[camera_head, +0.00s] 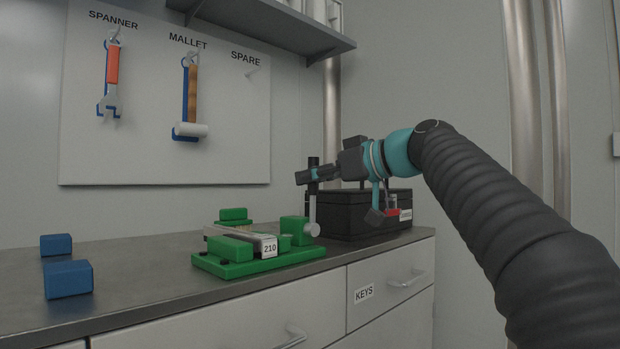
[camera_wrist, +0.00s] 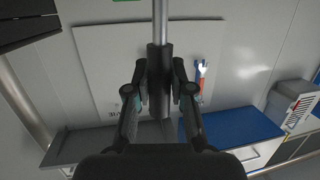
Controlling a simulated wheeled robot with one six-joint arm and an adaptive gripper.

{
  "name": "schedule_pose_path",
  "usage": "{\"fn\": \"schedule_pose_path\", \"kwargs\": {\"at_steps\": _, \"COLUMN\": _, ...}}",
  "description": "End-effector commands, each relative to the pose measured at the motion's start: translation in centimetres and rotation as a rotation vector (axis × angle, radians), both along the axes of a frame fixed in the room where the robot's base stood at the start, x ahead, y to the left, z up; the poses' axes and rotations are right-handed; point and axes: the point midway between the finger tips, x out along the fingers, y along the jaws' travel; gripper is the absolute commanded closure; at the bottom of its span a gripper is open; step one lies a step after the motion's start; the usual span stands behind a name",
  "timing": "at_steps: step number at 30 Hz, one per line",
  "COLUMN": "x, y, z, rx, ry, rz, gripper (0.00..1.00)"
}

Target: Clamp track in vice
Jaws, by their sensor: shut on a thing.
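The green vice (camera_head: 262,268) stands on the bench. The track (camera_head: 222,233), a grey bar with a white end label reading 210, lies between the vice's green blocks; whether the jaws press on it, I cannot tell. At the vice's right end a silver lever (camera_head: 312,208) with a black grip stands roughly upright from a round silver pivot. My gripper (camera_head: 317,176) is shut on the black grip, above the vice. In the wrist view, my gripper (camera_wrist: 160,92) has its fingers on either side of the black grip (camera_wrist: 160,62), with the silver rod extending beyond.
A black box (camera_head: 350,213) stands close behind the lever, under my gripper. Two blue blocks (camera_head: 68,279) sit at the bench's left. A wall board (camera_head: 225,130) holds a spanner (camera_head: 111,75) and a mallet (camera_head: 190,100); the SPARE hook is empty. Bench between blocks and vice is clear.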

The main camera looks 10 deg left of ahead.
Motion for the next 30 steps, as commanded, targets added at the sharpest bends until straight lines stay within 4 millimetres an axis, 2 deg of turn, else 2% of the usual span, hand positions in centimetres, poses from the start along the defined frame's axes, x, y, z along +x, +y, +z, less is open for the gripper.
{"fn": "schedule_pose_path", "kwargs": {"at_steps": 2, "x": -0.5, "y": 0.3, "z": -0.1, "rx": -0.005, "ry": 0.001, "rz": 0.013, "gripper": 1.00}}
{"fn": "schedule_pose_path", "kwargs": {"at_steps": 3, "x": -0.5, "y": 0.3, "z": -0.1, "rx": -0.005, "ry": 0.001, "rz": 0.014, "gripper": 0.76}}
{"fn": "schedule_pose_path", "kwargs": {"at_steps": 6, "x": -0.5, "y": 0.3, "z": -0.1, "rx": -0.004, "ry": 0.001, "rz": 0.013, "gripper": 0.53}}
{"fn": "schedule_pose_path", "kwargs": {"at_steps": 15, "x": -0.2, "y": -0.2, "z": 0.0, "rx": -0.003, "ry": 0.002, "rz": 0.003, "gripper": 0.53}}
{"fn": "schedule_pose_path", "kwargs": {"at_steps": 19, "x": -0.5, "y": -1.2, "z": 0.2, "rx": -0.002, "ry": 0.000, "rz": 0.001, "gripper": 0.53}}
{"fn": "schedule_pose_path", "kwargs": {"at_steps": 30, "x": -3.0, "y": -7.4, "z": 1.5, "rx": -0.003, "ry": 0.001, "rz": 0.004, "gripper": 0.53}}
